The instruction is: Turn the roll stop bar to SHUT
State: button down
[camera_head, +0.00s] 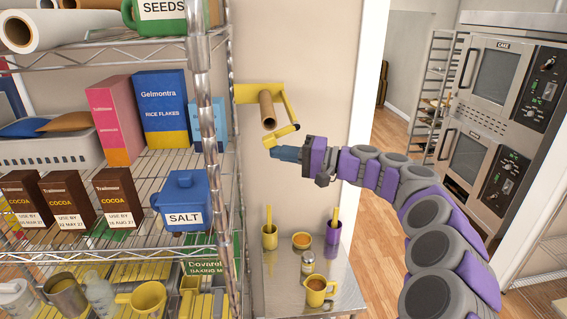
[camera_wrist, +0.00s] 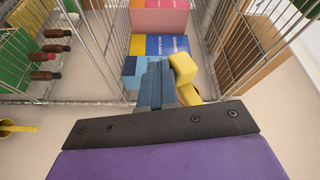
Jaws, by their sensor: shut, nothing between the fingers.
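A yellow roll holder (camera_head: 252,93) is fixed to the wall right of the shelf rack, with a brown cardboard roll (camera_head: 268,111) in it. A yellow bar (camera_head: 284,134) hangs at the holder's lower right and slants down to the left below the roll. My gripper (camera_head: 274,153) is just below the bar's lower left end, its blue fingers shut and empty. In the wrist view the shut fingers (camera_wrist: 155,84) are right beside a yellow block-like end (camera_wrist: 183,67), which looks like part of the bar. I cannot tell whether they touch. No SHUT marking is readable.
The wire shelf rack (camera_head: 206,110) stands close on the left, with boxes and a blue salt pot (camera_head: 184,203). Below is a small metal table (camera_head: 338,277) with cups and a shaker. A door opening and ovens (camera_head: 495,90) are on the right.

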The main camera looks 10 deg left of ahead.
jog(key=shift+s+r+m+y+b, duration=0.15)
jog(key=shift+r+m+y+b, duration=0.25)
jog(key=shift+r+y+b, duration=0.25)
jog(key=shift+s+a, duration=0.1)
jog(key=shift+a, duration=0.9)
jog(key=shift+d+r, duration=0.15)
jog(key=shift+d, duration=0.55)
